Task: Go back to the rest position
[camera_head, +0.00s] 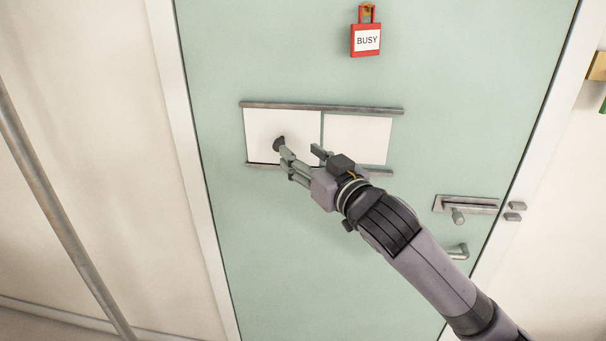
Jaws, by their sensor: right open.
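My right gripper (301,162) reaches in from the lower right and is in front of a light green door (290,240). Its jaws are open. A dark round knob (279,144) on the left white panel (260,125) is right by the fingertips; I cannot tell whether they touch it. A second white panel (358,135) is beside it on the right, partly behind the gripper. My left gripper does not show.
Grey rails (320,107) run above and below the panels. A red "BUSY" tag (366,40) hangs above. A door handle (458,215) is at the right, near my right forearm. A grey pole (60,205) slants at the left.

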